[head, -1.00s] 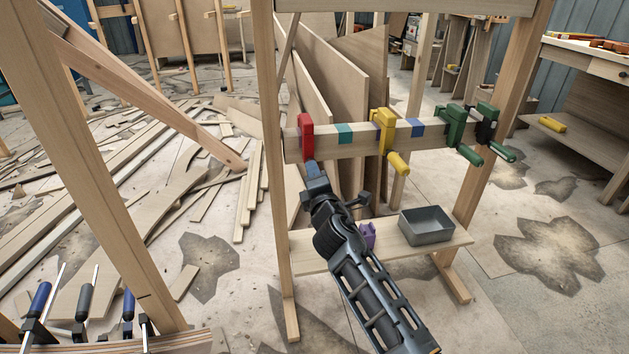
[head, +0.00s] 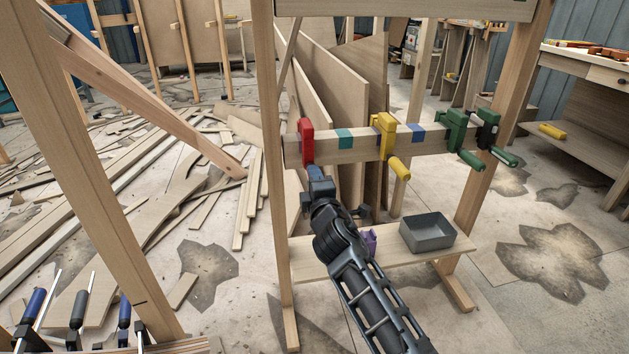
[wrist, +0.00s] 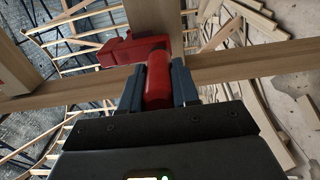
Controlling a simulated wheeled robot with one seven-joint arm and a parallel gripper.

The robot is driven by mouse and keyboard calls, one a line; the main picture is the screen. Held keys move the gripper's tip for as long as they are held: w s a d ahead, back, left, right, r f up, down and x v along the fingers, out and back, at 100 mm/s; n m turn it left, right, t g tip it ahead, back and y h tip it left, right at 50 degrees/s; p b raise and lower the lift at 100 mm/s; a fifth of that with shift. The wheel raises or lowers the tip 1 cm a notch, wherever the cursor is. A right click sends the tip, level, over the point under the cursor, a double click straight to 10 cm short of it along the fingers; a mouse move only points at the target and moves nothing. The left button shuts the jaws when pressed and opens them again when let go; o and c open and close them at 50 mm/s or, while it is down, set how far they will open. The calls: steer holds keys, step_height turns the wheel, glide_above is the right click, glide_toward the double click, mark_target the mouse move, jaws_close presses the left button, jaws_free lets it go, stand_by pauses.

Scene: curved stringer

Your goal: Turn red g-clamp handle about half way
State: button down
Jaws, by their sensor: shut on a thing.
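The red g-clamp (head: 306,141) sits on the left end of the wooden crossbar (head: 362,153), next to the left post. Its red body (wrist: 135,47) and red handle (wrist: 158,80) show in the wrist view. My gripper (wrist: 158,86) is shut on the red handle, with one blue-grey finger on each side of it. In the head view my gripper (head: 318,178) is just below the clamp and hides its handle.
On the same bar are a yellow clamp (head: 388,137), a green clamp (head: 455,131) and a black-and-green clamp (head: 487,130), with handles jutting forward. Below, a shelf (head: 400,257) holds a grey tray (head: 428,243) and a purple object (head: 369,241).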

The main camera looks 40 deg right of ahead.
steer(key=c, duration=0.8)
jaws_free()
steer(key=shift+s, duration=0.1)
steer(key=shift+v, duration=3.85)
steer(key=shift+a, duration=0.1)
steer(key=shift+b+v, duration=0.5)
steer(key=shift+v, duration=2.7)
